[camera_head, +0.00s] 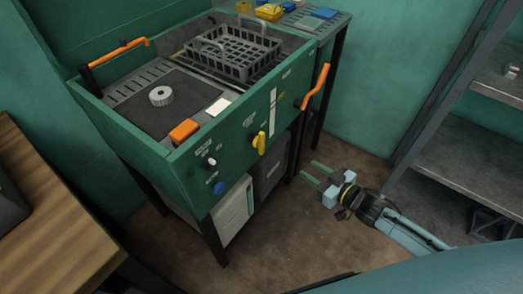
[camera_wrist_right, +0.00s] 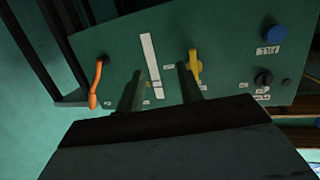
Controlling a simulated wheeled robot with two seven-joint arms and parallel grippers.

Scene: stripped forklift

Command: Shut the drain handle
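A green washing station (camera_head: 185,165) has a yellow handle (camera_head: 259,143) on its front panel, pointing mostly up and down. An orange lever (camera_head: 318,87) sits at the panel's right end. Labels are too small to read, so I cannot tell which one is the drain handle. In the right wrist view the yellow handle (camera_wrist_right: 195,66) is just beyond the right fingertip, and the orange lever (camera_wrist_right: 97,83) is farther left. My right gripper (camera_head: 317,175) is open and empty, in front of the station and apart from both handles. My left gripper is not in view.
A blue knob (camera_head: 218,188) and a dark knob (camera_head: 211,161) are left of the yellow handle. A basket (camera_head: 235,50), an orange block (camera_head: 184,131) and a grey ring (camera_head: 161,96) are on top. A wooden table (camera_head: 55,230) stands left, metal shelves (camera_head: 465,165) right. The floor between is clear.

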